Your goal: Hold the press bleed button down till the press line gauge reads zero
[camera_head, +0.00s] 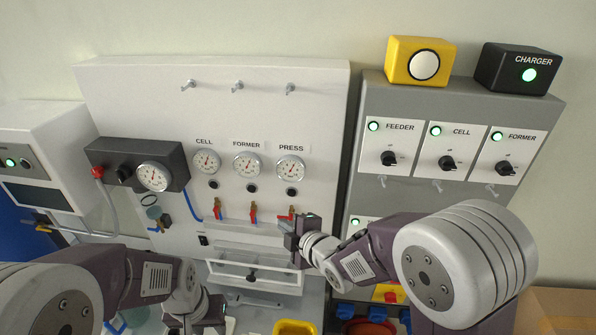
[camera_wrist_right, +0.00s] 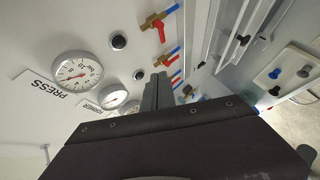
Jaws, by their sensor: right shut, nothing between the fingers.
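The press line gauge (camera_head: 291,168), a round white dial under the PRESS label, is on the white panel. Its needle is too small to read surely. It also shows in the right wrist view (camera_wrist_right: 77,70). The black press bleed button (camera_head: 291,192) is just below it and also shows in the right wrist view (camera_wrist_right: 119,41). My right gripper (camera_head: 291,238) is below the button, by the red-handled valves, apart from the button. Its fingers (camera_wrist_right: 158,88) are shut and empty. My left gripper (camera_head: 197,316) is low in the head view, its fingers unclear.
The CELL gauge (camera_head: 206,162) and FORMER gauge (camera_head: 247,165) sit to the left with their own black buttons. Red-handled valves (camera_head: 253,212) stick out below. A grey switch cabinet (camera_head: 455,103) stands to the right.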

